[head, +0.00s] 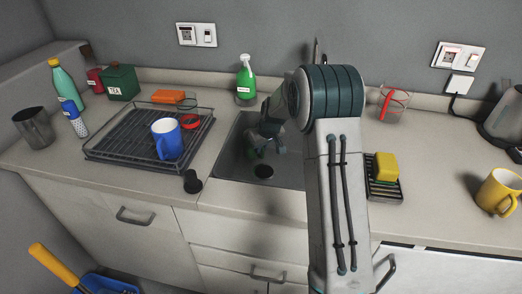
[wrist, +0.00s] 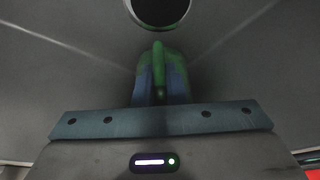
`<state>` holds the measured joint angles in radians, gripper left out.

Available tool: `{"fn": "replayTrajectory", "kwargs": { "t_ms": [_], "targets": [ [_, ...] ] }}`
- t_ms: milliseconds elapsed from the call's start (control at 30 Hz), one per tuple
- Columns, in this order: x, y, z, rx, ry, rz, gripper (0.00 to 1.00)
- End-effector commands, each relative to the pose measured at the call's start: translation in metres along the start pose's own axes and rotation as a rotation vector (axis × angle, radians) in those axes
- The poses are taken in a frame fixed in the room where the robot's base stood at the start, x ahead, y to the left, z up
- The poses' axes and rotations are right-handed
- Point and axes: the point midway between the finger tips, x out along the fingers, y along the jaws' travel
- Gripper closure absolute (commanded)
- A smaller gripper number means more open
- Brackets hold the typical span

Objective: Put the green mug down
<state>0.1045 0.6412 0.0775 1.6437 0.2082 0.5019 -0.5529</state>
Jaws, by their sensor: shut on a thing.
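My gripper (wrist: 161,80) is shut on the green mug (wrist: 158,62), with a bluish finger on each side of it. In the wrist view only a narrow green upright part and some green behind the fingers show; the rest of the mug is hidden. In the head view my gripper (head: 268,138) is down in the sink (head: 232,162), left of my arm. A dim green patch there is mostly covered by the gripper. I cannot tell whether the mug touches the sink floor.
The drain (head: 263,171) lies just in front of the gripper. Left of the sink stands a dish rack (head: 110,150) with a blue mug (head: 166,139). A green spray bottle (head: 246,78) stands behind the sink. A yellow sponge (head: 385,167) and yellow mug (head: 497,192) are to the right.

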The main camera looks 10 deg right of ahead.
Motion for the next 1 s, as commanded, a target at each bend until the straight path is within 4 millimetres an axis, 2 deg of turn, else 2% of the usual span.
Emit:
{"fn": "replayTrajectory", "kwargs": {
  "t_ms": [100,433,467,500,533,867,1000],
  "targets": [
    [0.013,0.0,0.005,0.0,0.0,0.0,1.0],
    [0.017,0.0,0.007,0.0,0.002,0.001,1.0],
    [0.015,0.0,0.006,0.0,0.0,0.0,0.81],
    [0.015,0.0,0.006,0.0,0.0,0.0,0.7],
    [0.015,0.0,0.006,0.0,0.0,0.0,0.67],
    [0.012,0.0,0.005,0.0,0.0,0.001,0.67],
    [-0.002,0.0,0.004,0.0,0.003,0.002,0.67]
  ]
}}
